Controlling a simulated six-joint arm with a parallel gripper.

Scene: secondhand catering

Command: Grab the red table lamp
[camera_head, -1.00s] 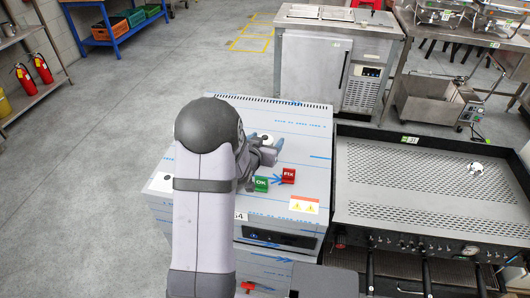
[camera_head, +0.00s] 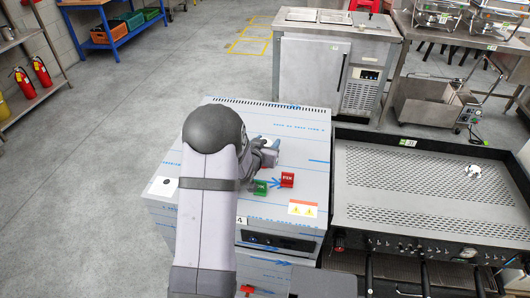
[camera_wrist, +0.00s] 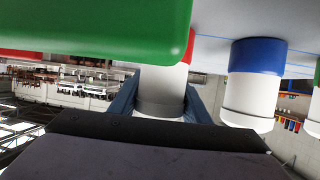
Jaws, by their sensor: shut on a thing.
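My gripper (camera_head: 266,156) is over the top of the blue-striped steel unit (camera_head: 300,130). In the wrist view, where the scene appears upside down, its fingers stand on both sides of a white cylinder with a grey band and a red end, the red table lamp (camera_wrist: 162,85), and are shut on it. The green block (camera_wrist: 90,25) covers part of its red end. In the head view, the arm and gripper hide most of the lamp. Whether it touches the surface is unclear.
A similar white cylinder with a blue end (camera_wrist: 254,85) stands beside the held one. The green OK block (camera_head: 260,188) and red FIX block (camera_head: 287,180) lie close to the gripper. A dark-framed griddle (camera_head: 430,185) stands to the right. The unit's back right top is clear.

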